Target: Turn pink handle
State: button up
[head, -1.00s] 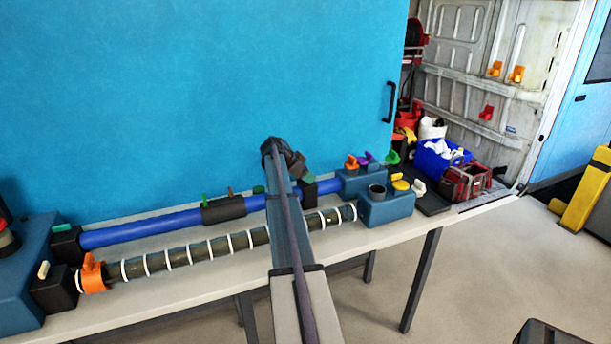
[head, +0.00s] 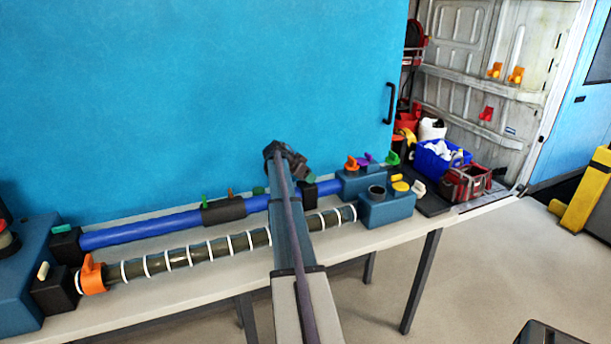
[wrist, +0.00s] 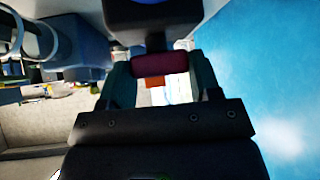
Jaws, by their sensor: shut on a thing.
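In the wrist view, a dark pink handle (wrist: 160,65) lies crosswise between the two green fingers of my gripper (wrist: 160,72). The fingers sit on either side of it, and my gripper is shut on it. A dark blue part with a black stem shows just above the handle. In the head view my gripper (head: 309,178) is beside the right end of the blue pipe (head: 160,229), mostly behind my own arm. The pink handle cannot be seen there.
A ribbed dark hose (head: 190,257) with white rings and an orange clamp (head: 92,276) lies along the table. A blue block (head: 388,209) with a yellow cap is at the right. Orange, purple and green handles stand behind it. A blue wall (head: 190,100) rises behind the table.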

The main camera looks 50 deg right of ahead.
jog(key=n+t, duration=0.3)
jog(key=n, duration=0.1)
jog(key=shift+s+a, duration=0.1)
jog(key=shift+s, duration=0.1)
jog(key=n+t, duration=0.3)
jog(key=n, duration=0.1)
jog(key=shift+s, duration=0.1)
jog(key=n+t+y, duration=0.1)
jog(key=n, duration=0.1)
jog(key=n+t+y, duration=0.1)
jog(key=n+t, duration=0.1)
jog(key=shift+d, duration=0.2)
jog(key=shift+n+t+y, duration=0.7)
jog(key=shift+n+y, duration=0.2)
jog(key=shift+n, duration=0.7)
jog(key=o, duration=0.9)
jog(key=shift+s, duration=0.1)
